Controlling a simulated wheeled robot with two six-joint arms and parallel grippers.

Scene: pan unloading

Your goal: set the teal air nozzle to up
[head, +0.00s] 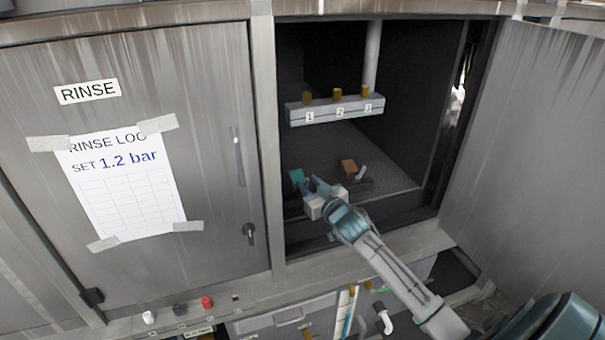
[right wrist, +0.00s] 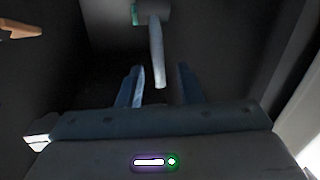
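The teal air nozzle (head: 297,177) sits low in the open cabinet at the left, just beyond my right gripper. In the right wrist view a teal part (right wrist: 135,14) shows at the top edge. A pale grey lever (right wrist: 157,50) stands beside it and reaches down between my fingertips, with a gap on each side. My right gripper (head: 311,184) is open around the lever; its two fingers also show in the right wrist view (right wrist: 159,76). In the head view the gripper hides the lever. My left gripper is in neither view.
An orange-brown nozzle (head: 348,166) with its own pale lever (head: 361,172) stands to the right on the cabinet floor. A rail (head: 340,108) with brass fittings numbered 1, 2, 3 hangs above. The closed RINSE door (head: 215,100) is left; an open door panel (head: 540,140) is right.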

